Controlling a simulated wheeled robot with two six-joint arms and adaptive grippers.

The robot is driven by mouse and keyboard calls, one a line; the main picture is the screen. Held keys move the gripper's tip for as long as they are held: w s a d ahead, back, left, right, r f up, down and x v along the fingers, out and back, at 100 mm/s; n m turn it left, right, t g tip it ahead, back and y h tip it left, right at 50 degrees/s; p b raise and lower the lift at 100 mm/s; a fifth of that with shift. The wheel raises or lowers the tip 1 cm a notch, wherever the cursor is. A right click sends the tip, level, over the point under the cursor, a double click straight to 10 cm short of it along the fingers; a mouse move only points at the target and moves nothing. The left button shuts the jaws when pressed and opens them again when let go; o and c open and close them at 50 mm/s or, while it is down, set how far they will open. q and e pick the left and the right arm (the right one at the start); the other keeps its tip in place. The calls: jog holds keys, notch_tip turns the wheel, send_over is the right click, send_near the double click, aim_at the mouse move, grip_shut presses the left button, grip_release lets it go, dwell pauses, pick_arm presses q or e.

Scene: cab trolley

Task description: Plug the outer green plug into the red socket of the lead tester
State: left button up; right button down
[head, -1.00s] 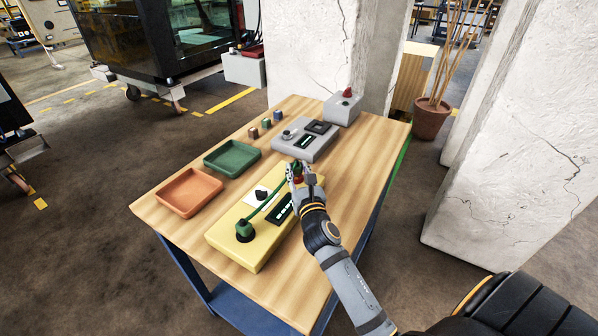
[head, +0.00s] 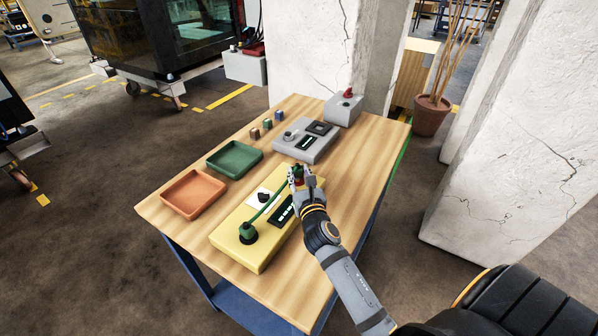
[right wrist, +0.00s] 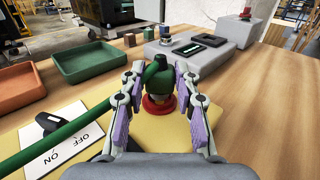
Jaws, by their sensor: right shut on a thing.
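The yellow lead tester (head: 262,253) sits on the near part of the wooden table. My right gripper (head: 302,175) is shut on the outer green plug (right wrist: 159,77) at the tester's far end. In the right wrist view, the plug is upright between the purple pads, directly over the red socket (right wrist: 158,107). A grey part shows between plug and red ring; I cannot tell whether the plug is seated. A green cable (head: 268,207) runs to another green plug (head: 247,231) at the tester's near end. My left gripper is not in view.
An orange tray (head: 163,204) and a green tray (head: 211,166) lie left of the tester. A grey device (head: 292,151), small coloured blocks (head: 267,125) and a grey box with a red button (head: 341,113) stand behind. The table's right side is clear.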

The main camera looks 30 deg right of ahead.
jog(key=shift+r+p, duration=1.1)
jog(key=shift+r, duration=0.25)
